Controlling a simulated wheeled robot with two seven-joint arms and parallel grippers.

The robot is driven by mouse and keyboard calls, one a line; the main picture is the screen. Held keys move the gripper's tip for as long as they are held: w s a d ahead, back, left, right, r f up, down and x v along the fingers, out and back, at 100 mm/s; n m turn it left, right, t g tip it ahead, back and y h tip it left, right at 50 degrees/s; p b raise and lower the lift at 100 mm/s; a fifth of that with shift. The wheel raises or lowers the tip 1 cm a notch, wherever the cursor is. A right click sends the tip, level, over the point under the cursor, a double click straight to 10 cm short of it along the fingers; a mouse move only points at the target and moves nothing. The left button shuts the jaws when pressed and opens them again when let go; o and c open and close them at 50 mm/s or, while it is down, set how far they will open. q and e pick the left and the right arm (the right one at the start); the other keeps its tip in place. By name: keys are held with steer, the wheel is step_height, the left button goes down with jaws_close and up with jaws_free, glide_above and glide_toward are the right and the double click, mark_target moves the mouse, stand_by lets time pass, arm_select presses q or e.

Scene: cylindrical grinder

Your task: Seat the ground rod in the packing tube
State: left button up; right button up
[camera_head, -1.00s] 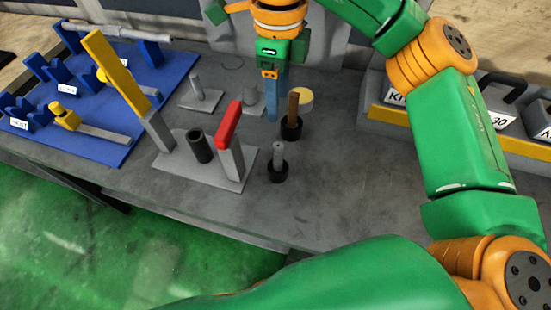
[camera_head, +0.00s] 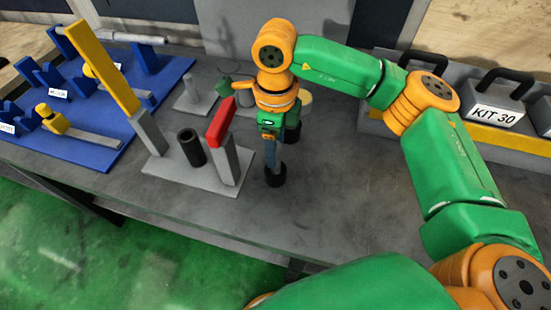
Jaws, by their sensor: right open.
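A dark open-topped tube (camera_head: 192,148), which looks like the packing tube, stands upright on a grey plate (camera_head: 212,182) between a tall yellow-topped post (camera_head: 108,75) and a red-topped post (camera_head: 221,122). My left gripper is not in view.
A blue fixture base (camera_head: 105,148) with V-blocks and a long bar (camera_head: 115,36) is at the left. A grey stand (camera_head: 194,98) is behind the plate. Kit boxes (camera_head: 497,100) are at the right. The table right of the gripper is clear.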

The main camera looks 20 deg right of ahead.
jaws_close()
stand_by(1.3)
